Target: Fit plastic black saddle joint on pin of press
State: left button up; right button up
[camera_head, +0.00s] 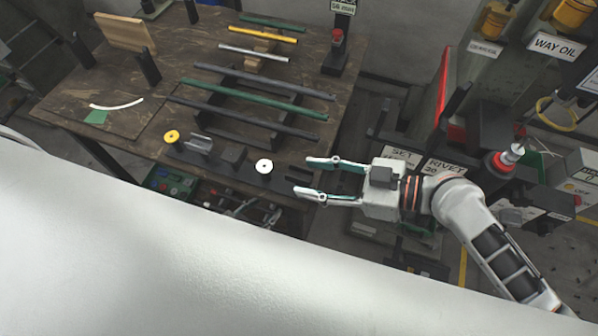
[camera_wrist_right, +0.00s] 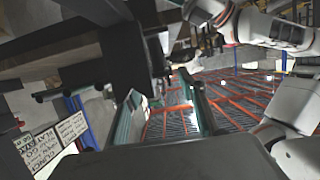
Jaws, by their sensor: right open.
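My right gripper (camera_head: 310,176) comes in from the right in the head view. It is open and empty, its fingers pointing left beside the right end of a dark holder strip at the bench's front edge. Its spread teal fingers also show in the wrist view (camera_wrist_right: 158,90). On the strip are a yellow round part (camera_head: 171,136), a grey block-like part (camera_head: 198,143), a dark block (camera_head: 234,156) and a white round part (camera_head: 264,166). I cannot tell which is the black saddle joint. A silver pin-like tip (camera_head: 514,152) tops a red-collared press at right.
The brown workbench (camera_head: 100,60) carries several coloured rods on dark racks. A small red-topped stand (camera_head: 337,45) is at its back right. "SET" and "RIVET 20" signs (camera_head: 440,169) lie behind my right arm. A large white surface covers the lower left.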

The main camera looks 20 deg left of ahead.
aim_at(295, 175)
jog(key=shift+x, duration=1.75)
jog(key=c, duration=1)
jog(key=shift+c, duration=0.2)
jog(key=shift+r, duration=0.1)
